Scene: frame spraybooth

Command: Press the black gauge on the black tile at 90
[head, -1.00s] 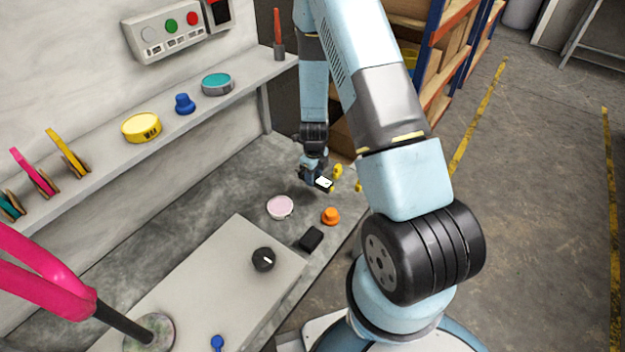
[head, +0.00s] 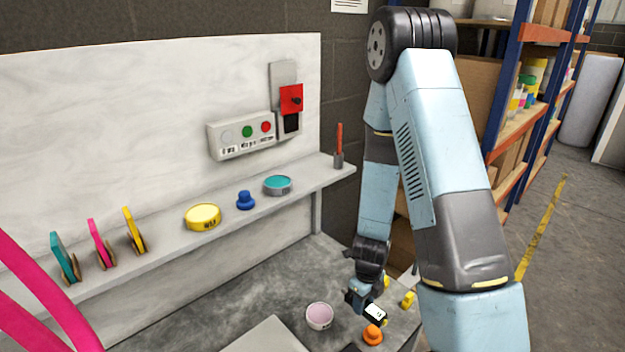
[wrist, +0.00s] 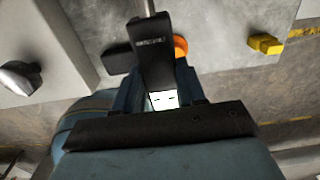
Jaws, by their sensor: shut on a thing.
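My gripper (head: 362,300) is shut on the black gauge (head: 375,313), which shows a small white display in the head view. In the wrist view the gauge (wrist: 153,62) sits between the fingers, with a thin metal rod out of its far end. It is held above the bench, near the orange knob-shaped piece. In the head view only a dark sliver of the tile (head: 350,348) shows at the bottom edge. I cannot read the display.
A pink-white round tub (head: 319,316), an orange piece (head: 373,334) and a yellow piece (head: 408,299) stand on the bench close to my gripper. A grey box (head: 268,338) with a dark knob (wrist: 20,78) lies left. A shelf (head: 165,250) with discs and tins runs behind.

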